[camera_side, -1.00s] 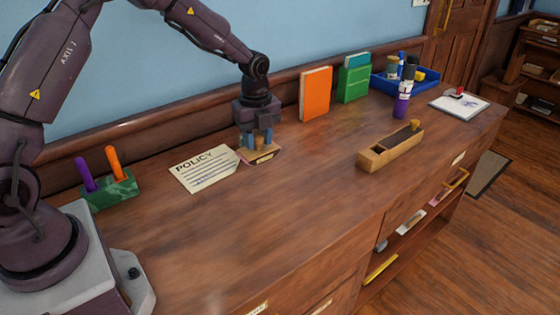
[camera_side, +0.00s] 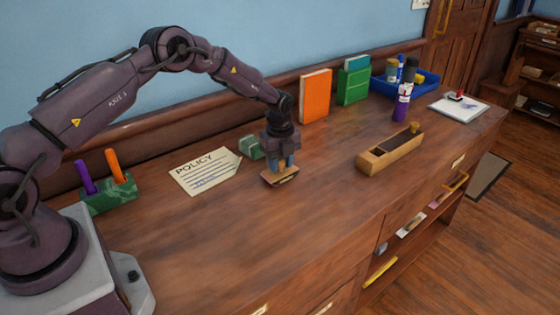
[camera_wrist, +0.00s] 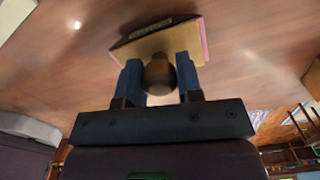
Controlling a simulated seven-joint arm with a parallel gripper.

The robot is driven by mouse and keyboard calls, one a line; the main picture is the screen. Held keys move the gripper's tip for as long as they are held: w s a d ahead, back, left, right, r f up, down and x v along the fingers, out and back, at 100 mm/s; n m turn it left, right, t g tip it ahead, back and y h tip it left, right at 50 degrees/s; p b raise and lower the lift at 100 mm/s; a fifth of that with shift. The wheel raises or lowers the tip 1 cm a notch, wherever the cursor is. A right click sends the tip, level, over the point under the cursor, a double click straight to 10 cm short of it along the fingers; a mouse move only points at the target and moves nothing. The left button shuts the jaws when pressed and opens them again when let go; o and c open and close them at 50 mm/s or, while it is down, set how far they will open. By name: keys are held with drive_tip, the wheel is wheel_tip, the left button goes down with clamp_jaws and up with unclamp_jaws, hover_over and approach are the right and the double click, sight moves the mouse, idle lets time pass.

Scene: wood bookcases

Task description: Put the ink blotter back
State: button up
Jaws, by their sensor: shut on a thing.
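The ink blotter (camera_side: 281,179) is a small wooden block with a pale, pinkish-edged underside and a round brown knob. My gripper (camera_side: 284,162) points down and is shut on the knob, with the blotter below the fingers. In the wrist view the two blue fingers of my gripper (camera_wrist: 160,77) stand on either side of the knob, and the blotter (camera_wrist: 158,42) lies beyond them. The blotter is at or just above the desk top; I cannot tell whether it touches. It is to the right of the policy paper (camera_side: 204,170).
A small green block (camera_side: 250,147) stands behind the blotter. A green pen holder (camera_side: 110,194) is at left. An orange book (camera_side: 315,95) and green box (camera_side: 353,82) stand behind; a long wooden box (camera_side: 390,150) lies right. The front middle of the desk (camera_side: 250,235) is clear.

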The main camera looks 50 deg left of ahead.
drive_tip(key=shift+f, duration=0.1)
drive_tip(key=o, duration=1)
